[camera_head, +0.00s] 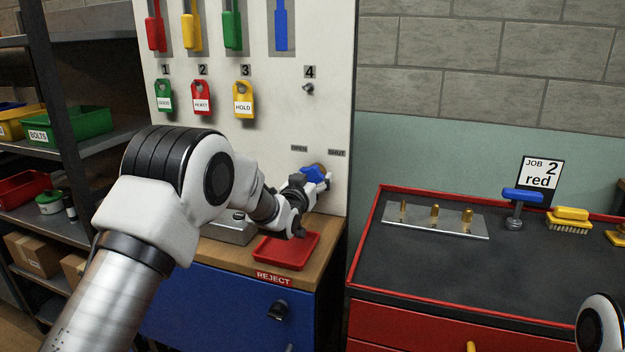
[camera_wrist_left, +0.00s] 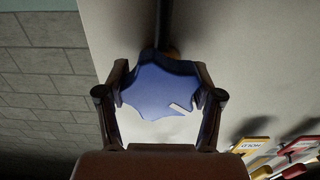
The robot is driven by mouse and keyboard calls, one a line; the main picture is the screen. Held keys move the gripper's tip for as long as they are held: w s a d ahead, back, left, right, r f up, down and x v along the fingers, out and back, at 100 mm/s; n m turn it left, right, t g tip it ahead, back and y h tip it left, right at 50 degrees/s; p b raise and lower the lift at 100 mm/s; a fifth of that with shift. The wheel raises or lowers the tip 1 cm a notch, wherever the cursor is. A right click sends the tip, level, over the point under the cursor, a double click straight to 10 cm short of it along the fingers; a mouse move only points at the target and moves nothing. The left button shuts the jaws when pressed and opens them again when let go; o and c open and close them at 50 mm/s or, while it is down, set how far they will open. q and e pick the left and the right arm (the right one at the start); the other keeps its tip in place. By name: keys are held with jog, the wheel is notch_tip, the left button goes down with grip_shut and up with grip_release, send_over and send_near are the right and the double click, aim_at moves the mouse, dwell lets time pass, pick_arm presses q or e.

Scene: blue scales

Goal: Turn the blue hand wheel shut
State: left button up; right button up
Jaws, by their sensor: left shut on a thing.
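The blue hand wheel (camera_head: 316,175) is mounted low on the white panel, just under the OPEN and SHUT labels (camera_head: 318,151). My left gripper (camera_head: 305,185) reaches it from the left and is shut on it. In the left wrist view the wheel (camera_wrist_left: 160,88) fills the space between the two fingers of my left gripper (camera_wrist_left: 160,100), with a finger at each side. A pale notch shows on the wheel's lower right there. Part of the wheel is hidden by the gripper in the head view. My right gripper does not show.
A red REJECT tray (camera_head: 286,262) lies on the wooden top below my left gripper. Coloured tags (camera_head: 202,98) hang on the white panel (camera_head: 325,110). To the right, a black bench top (camera_head: 440,262) holds brass fittings, a blue-handled tool (camera_head: 522,196) and a yellow brush (camera_head: 569,221).

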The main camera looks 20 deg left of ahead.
pick_arm(q)
jog(key=m+b, duration=0.1)
jog(key=m, duration=0.4)
jog(key=shift+m, duration=0.3)
jog(key=m+b, duration=0.1)
jog(key=m, duration=1)
jog(key=shift+a+r+m+b, duration=0.1)
jog(key=shift+m+b, duration=0.2)
jog(key=shift+m, duration=0.1)
jog(key=m, duration=0.5)
jog(key=shift+m+b, duration=0.3)
jog(key=shift+b, duration=0.1)
jog(key=o, duration=1.2)
jog(key=shift+c, duration=0.2)
